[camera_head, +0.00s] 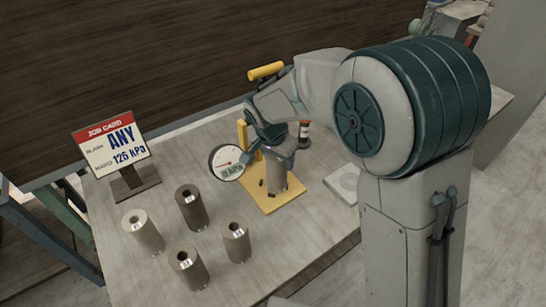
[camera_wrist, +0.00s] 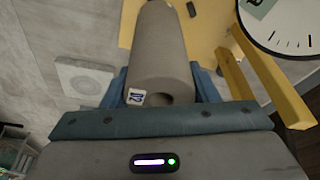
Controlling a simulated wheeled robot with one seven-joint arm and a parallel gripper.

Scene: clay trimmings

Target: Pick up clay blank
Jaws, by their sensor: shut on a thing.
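A grey clay blank (camera_head: 277,178), a hollow cylinder, stands on the yellow base of a gauge fixture (camera_head: 290,195). My gripper (camera_head: 275,148) comes from above and is shut around its upper part. In the wrist view the blank (camera_wrist: 160,45) lies between the two blue fingers of my gripper (camera_wrist: 161,82), with its open end and a small blue-and-white label facing the camera. Other blanks stand upright on the table: a pale one (camera_head: 143,232) and darker ones at back (camera_head: 191,207), front (camera_head: 188,268) and right (camera_head: 236,241).
The round gauge (camera_head: 226,162) seems to read 0 kPa; it also shows in the wrist view (camera_wrist: 285,25). A yellow post (camera_wrist: 265,75) rises close beside my gripper. A job card (camera_head: 110,148) reads "ANY" and "125 kPa". A pale square pad (camera_head: 342,184) lies right of the fixture.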

